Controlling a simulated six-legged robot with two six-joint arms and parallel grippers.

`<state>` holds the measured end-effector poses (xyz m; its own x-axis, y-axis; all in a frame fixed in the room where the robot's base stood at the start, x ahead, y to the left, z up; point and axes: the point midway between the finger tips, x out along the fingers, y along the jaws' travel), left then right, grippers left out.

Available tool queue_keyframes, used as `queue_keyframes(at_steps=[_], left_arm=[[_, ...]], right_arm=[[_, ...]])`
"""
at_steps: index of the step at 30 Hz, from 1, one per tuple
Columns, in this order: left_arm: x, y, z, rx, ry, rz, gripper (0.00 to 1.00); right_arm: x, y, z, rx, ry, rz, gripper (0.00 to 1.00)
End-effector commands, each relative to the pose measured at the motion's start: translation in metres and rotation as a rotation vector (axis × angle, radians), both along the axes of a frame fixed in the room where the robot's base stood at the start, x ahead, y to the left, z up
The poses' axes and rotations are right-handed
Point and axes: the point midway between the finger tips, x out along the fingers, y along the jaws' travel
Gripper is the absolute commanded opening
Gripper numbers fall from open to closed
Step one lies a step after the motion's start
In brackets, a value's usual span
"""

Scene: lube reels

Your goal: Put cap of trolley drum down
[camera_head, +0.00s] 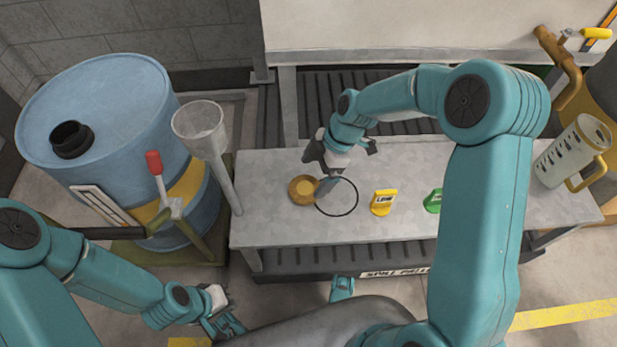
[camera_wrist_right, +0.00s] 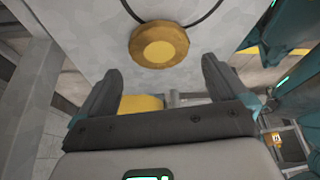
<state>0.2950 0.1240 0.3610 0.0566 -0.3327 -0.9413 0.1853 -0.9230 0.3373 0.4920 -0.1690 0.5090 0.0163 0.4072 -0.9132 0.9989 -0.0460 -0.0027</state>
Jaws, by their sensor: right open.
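The round brass-coloured cap (camera_head: 302,189) lies flat on the grey bench (camera_head: 262,222), at the left edge of a thin black ring outline (camera_head: 352,209). It also shows just past my fingertips in the right wrist view (camera_wrist_right: 159,46). My right gripper (camera_head: 322,172) is open and empty beside the cap, with its fingers apart. The blue drum (camera_head: 110,95) on its trolley stands at the left, with an open dark neck (camera_head: 72,139) on top. My left gripper (camera_head: 222,324) is low at the bottom left, away from the bench; its fingers are too small to judge.
A grey funnel (camera_head: 200,125) stands between drum and bench, with a red-handled tool (camera_head: 154,163) near it. A yellow tag (camera_head: 383,202) and a green tag (camera_head: 433,201) stand on the bench. A clear jug (camera_head: 572,152) is at its right end. The bench's left part is free.

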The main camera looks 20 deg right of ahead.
Motion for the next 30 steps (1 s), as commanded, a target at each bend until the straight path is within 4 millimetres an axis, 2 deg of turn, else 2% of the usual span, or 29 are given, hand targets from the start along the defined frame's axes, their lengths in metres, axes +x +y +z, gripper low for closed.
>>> queue_keyframes(at_steps=[1,3,9,14,28,30], left_arm=[[-0.001,-0.001,0.009,-0.001,0.003,-0.004,0.00],[-0.002,-0.002,0.013,-0.002,0.004,-0.009,0.00],[-0.004,-0.004,0.020,-0.002,0.007,-0.016,0.00],[-0.005,-0.004,0.021,-0.004,0.008,-0.018,0.00],[-0.005,-0.004,0.021,-0.004,0.008,-0.017,0.00],[-0.005,-0.004,0.025,-0.004,0.008,-0.017,0.00]], right_arm=[[0.000,-0.006,0.017,0.000,-0.002,-0.002,1.00],[0.000,-0.012,0.030,-0.001,-0.003,-0.001,1.00],[-0.001,-0.024,0.056,-0.001,-0.001,0.001,1.00],[-0.001,-0.028,0.062,-0.001,0.000,0.001,1.00],[-0.001,-0.028,0.061,0.000,0.000,0.001,1.00],[-0.001,-0.027,0.066,0.000,0.000,0.001,1.00]])
